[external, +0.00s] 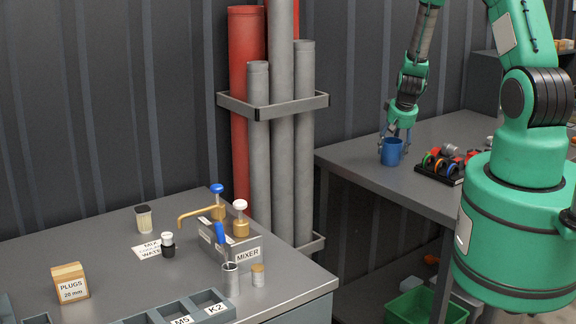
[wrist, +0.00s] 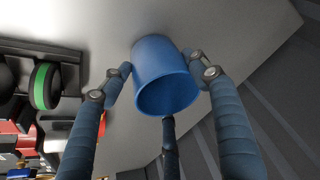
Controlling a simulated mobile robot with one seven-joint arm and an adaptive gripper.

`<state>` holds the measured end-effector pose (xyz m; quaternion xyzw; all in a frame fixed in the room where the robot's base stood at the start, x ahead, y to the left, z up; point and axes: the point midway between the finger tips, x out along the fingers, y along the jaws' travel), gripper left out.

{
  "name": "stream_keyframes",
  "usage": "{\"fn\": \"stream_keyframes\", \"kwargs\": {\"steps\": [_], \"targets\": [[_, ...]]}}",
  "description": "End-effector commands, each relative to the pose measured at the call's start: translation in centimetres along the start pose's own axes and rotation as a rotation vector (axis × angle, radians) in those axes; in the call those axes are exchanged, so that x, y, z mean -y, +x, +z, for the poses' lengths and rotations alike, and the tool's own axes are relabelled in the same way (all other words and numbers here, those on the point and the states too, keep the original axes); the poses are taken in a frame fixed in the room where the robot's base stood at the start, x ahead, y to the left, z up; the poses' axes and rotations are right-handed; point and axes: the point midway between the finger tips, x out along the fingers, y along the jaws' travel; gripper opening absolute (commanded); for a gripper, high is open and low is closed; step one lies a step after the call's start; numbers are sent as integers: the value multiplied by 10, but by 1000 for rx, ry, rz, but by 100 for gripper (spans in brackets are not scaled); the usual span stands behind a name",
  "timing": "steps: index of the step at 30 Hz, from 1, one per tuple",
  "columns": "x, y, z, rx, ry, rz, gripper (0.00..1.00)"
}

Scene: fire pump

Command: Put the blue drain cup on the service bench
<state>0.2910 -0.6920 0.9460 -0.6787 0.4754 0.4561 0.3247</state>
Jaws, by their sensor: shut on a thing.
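The blue drain cup (external: 391,152) is at the left part of the right-hand grey bench (external: 352,158), near its front left corner. It looks upright at the bench top; I cannot tell whether it touches it. My gripper (external: 396,135) comes down from above and is shut on the cup. In the wrist view the cup (wrist: 165,80) sits between the fingers of my gripper (wrist: 166,74), with its open rim towards the camera. The cup looks empty, though its inside is dark.
A black rack (external: 440,172) with coloured rings stands right of the cup. The left bench (external: 80,245) holds a mixer box (external: 232,246), a plugs block (external: 70,283) and grey bins (external: 208,306). Vertical pipes (external: 283,150) stand between the benches. A green crate (external: 405,308) is below.

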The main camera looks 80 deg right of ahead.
Motion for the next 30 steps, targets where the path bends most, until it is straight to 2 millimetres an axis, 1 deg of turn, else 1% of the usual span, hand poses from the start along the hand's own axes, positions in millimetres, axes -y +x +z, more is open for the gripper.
{"fn": "stream_keyframes", "kwargs": {"steps": [7,8,9,10,23,26,30], "targets": [[0,3,1,0,-1,0,33],[0,2,1,0,-1,0,66],[0,2,1,0,-1,0,74],[0,2,1,0,-1,0,80],[0,0,0,0,0,0,80],[0,-5,-1,-1,0,0,80],[0,-20,-1,0,-2,0,80]]}}
